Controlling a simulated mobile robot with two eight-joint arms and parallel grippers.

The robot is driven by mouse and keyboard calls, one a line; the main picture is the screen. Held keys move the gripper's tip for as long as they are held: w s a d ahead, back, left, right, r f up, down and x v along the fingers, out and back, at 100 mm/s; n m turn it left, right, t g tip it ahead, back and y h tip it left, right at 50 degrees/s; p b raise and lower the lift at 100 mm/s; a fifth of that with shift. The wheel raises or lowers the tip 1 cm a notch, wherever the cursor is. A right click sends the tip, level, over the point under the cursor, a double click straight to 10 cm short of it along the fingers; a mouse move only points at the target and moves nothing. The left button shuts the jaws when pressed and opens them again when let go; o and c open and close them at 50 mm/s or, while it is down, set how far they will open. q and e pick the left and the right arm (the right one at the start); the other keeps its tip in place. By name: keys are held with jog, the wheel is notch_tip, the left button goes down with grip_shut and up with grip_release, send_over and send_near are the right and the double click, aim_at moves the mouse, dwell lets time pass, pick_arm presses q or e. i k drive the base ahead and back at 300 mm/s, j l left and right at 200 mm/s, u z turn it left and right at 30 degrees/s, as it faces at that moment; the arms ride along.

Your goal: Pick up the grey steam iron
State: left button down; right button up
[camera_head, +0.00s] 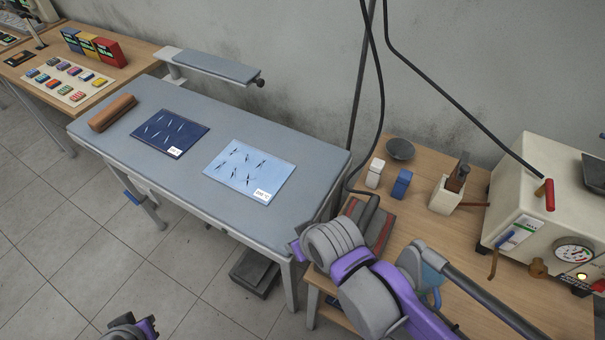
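A dark grey shape (366,207) at the end of a black hose, on a reddish and grey pad at the left end of the wooden table, may be the grey steam iron. My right arm covers most of that spot, so its outline is hidden. My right arm rises from the bottom edge in front of the table, and I cannot make out its fingertips. Only a small purple and dark piece of my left arm shows at the bottom left, far from the pad. Neither gripper's fingers can be seen.
The grey ironing table (310,165) bears a wooden roll (112,112), a dark blue sheet (170,134) and a light blue sheet (249,172). A cream boiler (545,205) stands right, with small blocks (401,184) and a white holder (443,197) nearby. Black hoses hang above.

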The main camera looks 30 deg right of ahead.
aim_at(372, 221)
jog(key=z, duration=1.85)
jog(key=k+l+z, duration=0.1)
jog(key=l+z, duration=0.5)
jog(key=k+l, duration=0.05)
jog(key=l, duration=0.05)
